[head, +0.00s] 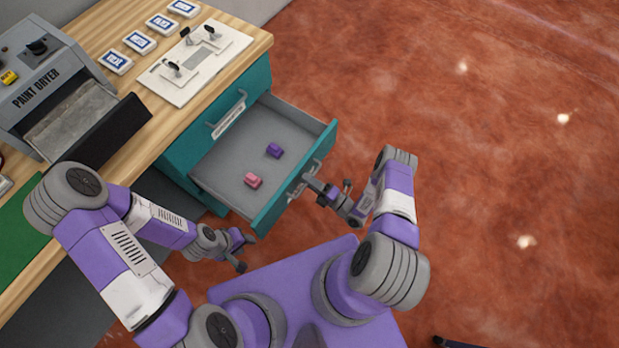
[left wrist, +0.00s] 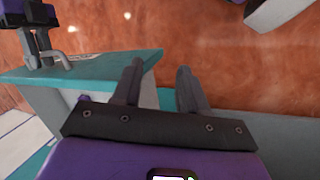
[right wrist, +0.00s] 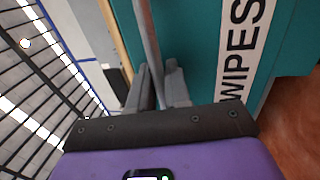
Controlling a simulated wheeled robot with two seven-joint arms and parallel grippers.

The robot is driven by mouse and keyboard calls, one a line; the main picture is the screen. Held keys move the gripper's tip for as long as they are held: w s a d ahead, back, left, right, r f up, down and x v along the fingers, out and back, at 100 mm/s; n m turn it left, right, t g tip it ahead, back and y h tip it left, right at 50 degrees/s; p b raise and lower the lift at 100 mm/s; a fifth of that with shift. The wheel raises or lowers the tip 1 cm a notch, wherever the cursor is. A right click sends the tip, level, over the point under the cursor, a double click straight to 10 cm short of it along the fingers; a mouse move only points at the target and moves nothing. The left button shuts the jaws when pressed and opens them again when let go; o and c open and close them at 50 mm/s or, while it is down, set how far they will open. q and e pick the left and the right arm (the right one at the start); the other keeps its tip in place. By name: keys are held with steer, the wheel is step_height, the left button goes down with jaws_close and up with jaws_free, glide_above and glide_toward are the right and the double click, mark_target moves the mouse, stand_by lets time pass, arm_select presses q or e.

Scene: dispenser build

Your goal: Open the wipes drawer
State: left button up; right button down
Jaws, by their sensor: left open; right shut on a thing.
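The wipes drawer (head: 215,165) is pulled out of the teal cabinet, showing its grey inside with a pink piece (head: 253,181) and a purple piece (head: 274,150). Its teal front carries a white WIPES label (right wrist: 243,45), readable in the right wrist view. My right gripper (head: 328,192) is shut on the drawer's grey bar handle (right wrist: 147,30); the fingers (right wrist: 157,75) close around the bar. My left gripper (head: 242,250) is open and empty, low beside the drawer's near side. Its spread fingers show in the left wrist view (left wrist: 158,80), with the drawer close by.
Above the drawer is a closed teal drawer with a handle (head: 228,108). The wooden worktop (head: 100,35) holds a paint dryer (head: 55,85), a white panel (head: 190,70) and several small labelled boxes. The reddish floor (head: 480,150) to the right is clear.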

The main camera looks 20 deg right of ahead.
steer(key=shift+s, duration=0.1)
steer(key=c, duration=1.3)
jaws_free()
steer(key=p+v, duration=0.1)
steer(key=v, duration=0.6)
steer(key=shift+s+d+f, duration=0.1)
steer(key=shift+s+d, duration=0.1)
